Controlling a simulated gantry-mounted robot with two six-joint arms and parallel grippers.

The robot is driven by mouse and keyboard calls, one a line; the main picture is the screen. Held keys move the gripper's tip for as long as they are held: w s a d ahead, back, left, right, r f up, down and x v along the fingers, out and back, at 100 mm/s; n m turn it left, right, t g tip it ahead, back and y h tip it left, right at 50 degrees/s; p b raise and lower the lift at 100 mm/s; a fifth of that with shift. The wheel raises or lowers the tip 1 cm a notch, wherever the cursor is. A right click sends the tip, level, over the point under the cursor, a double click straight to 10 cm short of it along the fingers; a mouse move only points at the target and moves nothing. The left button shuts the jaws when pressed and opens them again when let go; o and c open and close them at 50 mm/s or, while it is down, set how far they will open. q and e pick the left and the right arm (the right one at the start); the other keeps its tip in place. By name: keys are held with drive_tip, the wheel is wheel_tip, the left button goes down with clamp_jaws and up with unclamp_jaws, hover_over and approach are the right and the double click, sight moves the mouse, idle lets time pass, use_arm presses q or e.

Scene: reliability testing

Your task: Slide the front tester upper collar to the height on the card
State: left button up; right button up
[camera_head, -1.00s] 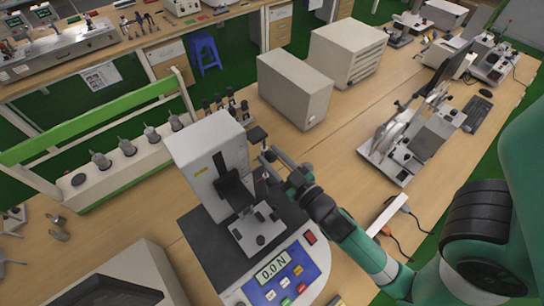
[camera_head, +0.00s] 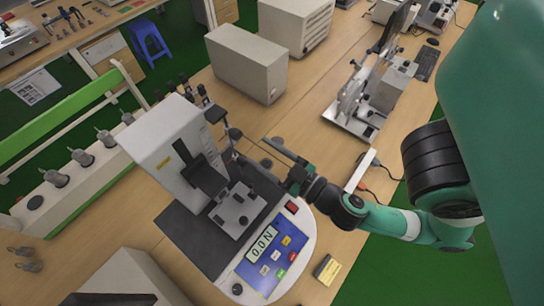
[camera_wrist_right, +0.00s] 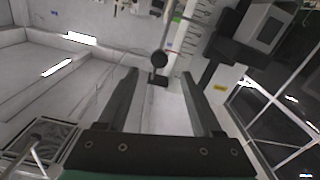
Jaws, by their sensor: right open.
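The front tester (camera_head: 165,136) is a white tower on a dark base with a blue panel; its display reads 0.0 N. My right gripper (camera_head: 254,150) is at the tower's right side, open, its two fingers pointing toward the tester. In the right wrist view, a dark round knob (camera_wrist_right: 158,59) and a small dark block below it show beyond and between the open fingers (camera_wrist_right: 160,85); nothing is gripped. I cannot tell surely which dark part is the upper collar. A yellow card (camera_head: 327,269) lies right of the panel; its writing is too small to read. My left gripper is out of view.
A grey box (camera_head: 248,64) and a drawer cabinet (camera_head: 294,24) stand behind the tester. Another test stand (camera_head: 362,100) is at the back right. A white power strip (camera_head: 360,172) with cables lies near my right arm. A green-railed rack (camera_head: 60,124) is at the left.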

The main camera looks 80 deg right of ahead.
drive_tip(key=shift+v, duration=1.3)
